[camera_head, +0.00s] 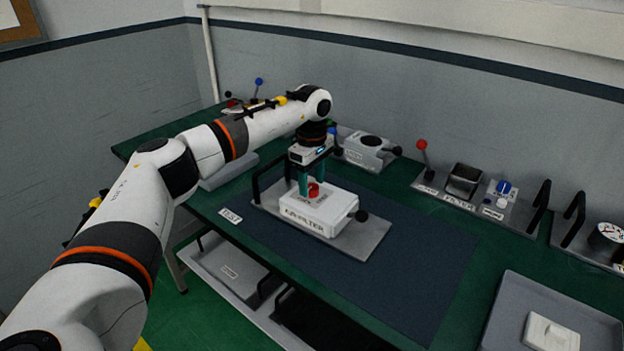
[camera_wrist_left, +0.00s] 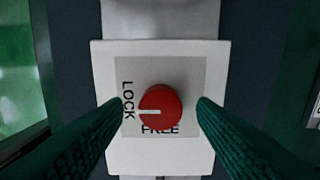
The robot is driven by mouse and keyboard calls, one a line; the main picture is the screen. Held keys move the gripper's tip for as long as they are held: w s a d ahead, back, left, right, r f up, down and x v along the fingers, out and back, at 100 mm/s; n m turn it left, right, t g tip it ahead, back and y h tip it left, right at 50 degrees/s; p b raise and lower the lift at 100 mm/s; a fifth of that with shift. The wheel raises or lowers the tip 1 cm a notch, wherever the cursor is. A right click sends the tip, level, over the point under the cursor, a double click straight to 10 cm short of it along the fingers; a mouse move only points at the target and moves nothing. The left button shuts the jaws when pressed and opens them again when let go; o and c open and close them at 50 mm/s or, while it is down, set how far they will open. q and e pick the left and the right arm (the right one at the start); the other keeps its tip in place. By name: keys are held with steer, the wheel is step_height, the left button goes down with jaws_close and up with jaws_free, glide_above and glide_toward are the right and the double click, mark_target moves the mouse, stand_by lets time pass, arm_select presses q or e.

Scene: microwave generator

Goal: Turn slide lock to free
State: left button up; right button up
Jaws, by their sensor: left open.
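The slide lock is a round red knob (camera_wrist_left: 160,103) on the white box marked "KLY-FILTER" (camera_head: 318,209). In the left wrist view its white pointer line aims left, at the word LOCK; the word FREE is just below the knob. The knob also shows in the head view (camera_head: 313,190). My left gripper (camera_head: 315,188) points down over the box, with its green fingers open. In the left wrist view the fingertips (camera_wrist_left: 160,104) stand on either side of the knob, apart from it. My right gripper is not in view.
The box sits on a grey plate (camera_head: 362,240) with black handles, on a dark mat (camera_head: 400,275). A black ball knob (camera_head: 361,216) sticks out at the box's right. Behind are a grey unit (camera_head: 366,151) and a filter panel (camera_head: 462,190). A grey tray (camera_head: 500,310) lies front right.

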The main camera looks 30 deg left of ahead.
arm_select(q)
steer(key=shift+f, duration=0.45)
steer(key=shift+c, duration=0.5)
steer(key=c, duration=0.9)
